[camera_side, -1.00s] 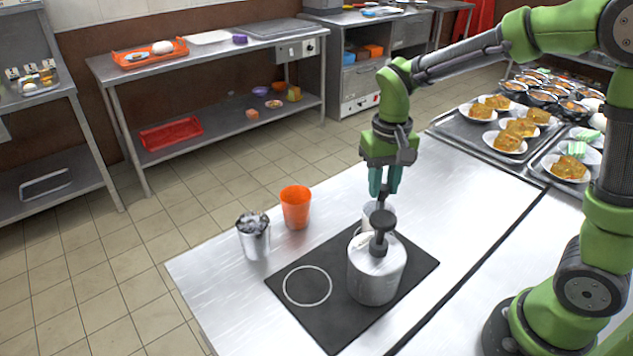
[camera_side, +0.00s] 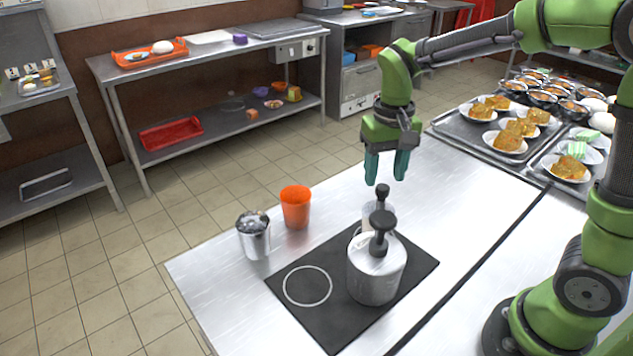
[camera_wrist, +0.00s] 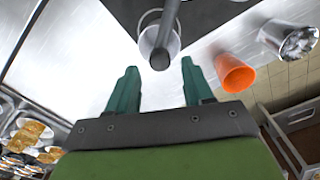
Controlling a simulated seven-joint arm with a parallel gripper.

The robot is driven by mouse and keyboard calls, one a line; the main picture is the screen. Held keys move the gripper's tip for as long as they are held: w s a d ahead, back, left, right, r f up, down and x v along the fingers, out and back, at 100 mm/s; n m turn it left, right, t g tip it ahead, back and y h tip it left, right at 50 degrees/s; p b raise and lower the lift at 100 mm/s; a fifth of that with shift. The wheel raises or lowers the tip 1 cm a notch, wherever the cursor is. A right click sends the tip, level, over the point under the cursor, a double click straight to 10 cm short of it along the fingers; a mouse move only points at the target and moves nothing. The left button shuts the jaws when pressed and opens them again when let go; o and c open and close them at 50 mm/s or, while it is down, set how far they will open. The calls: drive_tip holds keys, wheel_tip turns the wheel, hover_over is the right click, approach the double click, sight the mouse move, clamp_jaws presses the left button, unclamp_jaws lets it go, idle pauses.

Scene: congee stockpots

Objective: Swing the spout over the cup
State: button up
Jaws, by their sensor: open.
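A metal pot (camera_side: 375,278) stands on the right part of a black mat, with a dark post and knob (camera_side: 383,221) on its lid.
An orange cup (camera_side: 296,208) and a metal container with contents (camera_side: 254,238) stand left of the mat (camera_side: 335,325). A white ring (camera_side: 307,286) marks the mat. Trays of food (camera_side: 470,133) lie at back right.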

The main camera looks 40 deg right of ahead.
drive_tip(key=shift+r, duration=2.05)
drive_tip(key=shift+w, duration=0.1)
drive_tip(key=s+a+r+n+t+y, duration=0.1)
drive_tip(key=s+r+t+y, duration=0.1)
drive_tip(key=s+t, duration=0.5)
drive_tip(key=s+r, duration=0.1)
drive_tip(key=s, duration=0.4)
drive_tip(key=shift+s+a+r, duration=0.15)
drive_tip(key=shift+a, duration=0.05)
